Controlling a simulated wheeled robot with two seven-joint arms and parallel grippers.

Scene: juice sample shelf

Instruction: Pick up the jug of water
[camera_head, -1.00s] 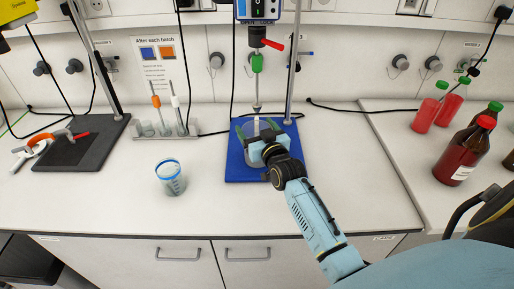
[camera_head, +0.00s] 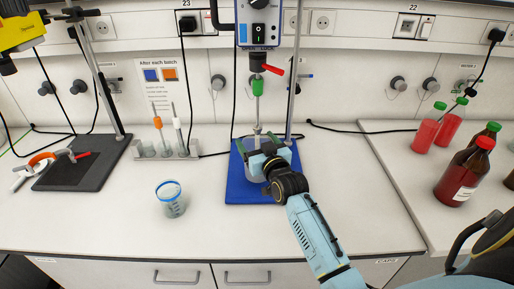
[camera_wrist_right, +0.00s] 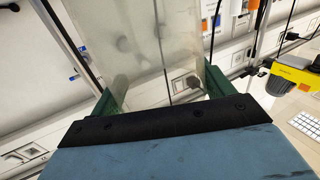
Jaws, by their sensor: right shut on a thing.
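A clear jug (camera_head: 257,168) is at the blue base plate of the stirrer stand, below the stirrer shaft. My right gripper (camera_head: 265,148) is shut on the jug, with its green fingers on either side of it. In the right wrist view the translucent jug wall (camera_wrist_right: 140,45) fills the space between the green fingers (camera_wrist_right: 160,90). The arm hides part of the jug, and I cannot tell its water level or whether its bottom touches the plate. My left gripper is not in view.
The blue base plate (camera_head: 240,192) carries a rod, and the stirrer (camera_head: 258,60) with its shaft hangs above the jug. A blue-rimmed beaker (camera_head: 171,202) stands to the left. Red bottles (camera_head: 465,170) stand at right. A grey rack (camera_head: 165,152) is behind. The front counter is clear.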

